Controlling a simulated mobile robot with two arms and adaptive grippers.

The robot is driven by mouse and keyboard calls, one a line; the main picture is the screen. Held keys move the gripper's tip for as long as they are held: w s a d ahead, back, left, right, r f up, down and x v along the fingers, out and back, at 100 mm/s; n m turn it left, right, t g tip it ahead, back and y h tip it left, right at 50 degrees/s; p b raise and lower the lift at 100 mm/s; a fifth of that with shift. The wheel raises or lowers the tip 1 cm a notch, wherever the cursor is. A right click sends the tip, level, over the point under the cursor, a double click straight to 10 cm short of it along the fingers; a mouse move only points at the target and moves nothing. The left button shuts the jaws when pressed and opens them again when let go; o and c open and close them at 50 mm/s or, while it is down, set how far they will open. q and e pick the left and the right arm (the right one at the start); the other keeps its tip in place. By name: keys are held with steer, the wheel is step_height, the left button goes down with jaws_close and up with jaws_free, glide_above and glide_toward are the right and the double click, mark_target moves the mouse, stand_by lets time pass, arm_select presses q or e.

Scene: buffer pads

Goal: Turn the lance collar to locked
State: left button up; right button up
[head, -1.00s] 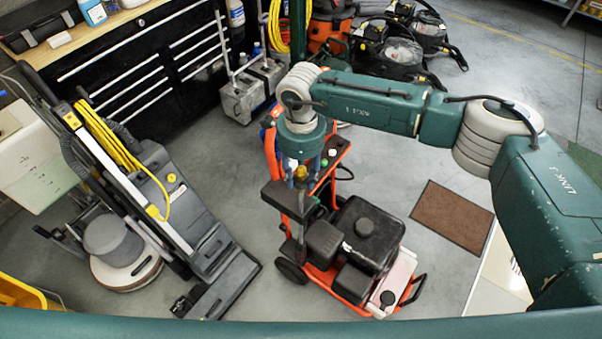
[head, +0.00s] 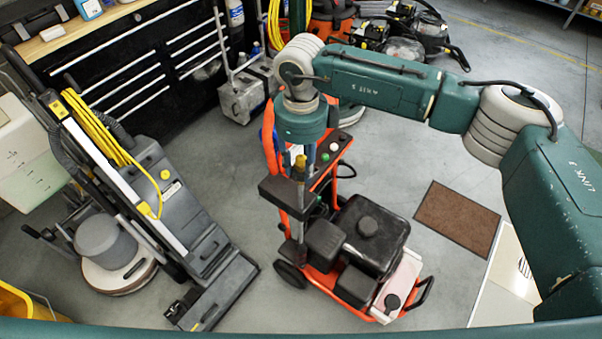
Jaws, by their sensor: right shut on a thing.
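A small brass-yellow collar (head: 300,162) sits at the top of an upright lance on the orange pressure washer (head: 318,281). My right gripper (head: 302,158) points straight down over it from the green wrist and is shut on the collar. One grey-blue finger shows beside the collar; the other is mostly hidden. The view is too small to read any lock mark on the collar. My left gripper is not in view.
The washer's black engine (head: 372,232) stands right of the lance. A floor scrubber (head: 190,225) with a yellow cord is at left, a black tool cabinet (head: 125,70) behind. A brown mat (head: 457,219) lies on clear floor at right.

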steer(key=m+b, duration=0.6)
steer(key=b, duration=0.1)
steer(key=shift+w+f, duration=0.1)
steer(key=shift+f, duration=0.05)
steer(key=m+b, duration=0.2)
steer(key=m, duration=0.1)
steer(key=shift+b, duration=0.3)
steer(key=shift+r+m+b, duration=0.25)
steer(key=shift+m+b, duration=0.25)
steer(key=shift+m, duration=0.4)
steer(key=o, duration=1.1)
steer(key=shift+o, duration=0.2)
step_height(320, 180, up, 12)
steer(key=shift+r, duration=0.1)
